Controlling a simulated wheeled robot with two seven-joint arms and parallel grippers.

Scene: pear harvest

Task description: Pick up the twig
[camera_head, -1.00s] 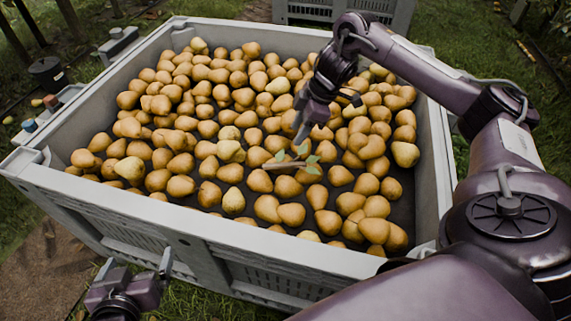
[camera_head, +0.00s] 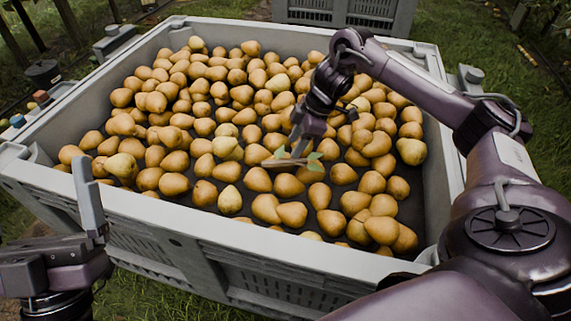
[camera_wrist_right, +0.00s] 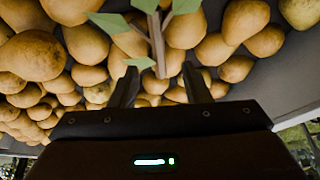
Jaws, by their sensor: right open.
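The twig (camera_head: 290,162) is a thin brown stick with a few green leaves. It lies on top of the pears (camera_head: 228,200) near the middle of the bin. My right gripper (camera_head: 297,148) is open and points down just over the twig. In the right wrist view the twig (camera_wrist_right: 157,45) runs between the lines of the two open fingers (camera_wrist_right: 160,88), with its near end close to the fingertips. I cannot tell whether they touch. My left gripper (camera_head: 50,240) is at the lower left, outside the bin, empty, with one finger visible and the other out of frame.
The large grey bin (camera_head: 190,222) holds many pears in one loose layer or more, packed around the twig. Its walls rise around them. Bare dark floor shows at the right inside. A second grey bin (camera_head: 345,12) stands behind on the grass.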

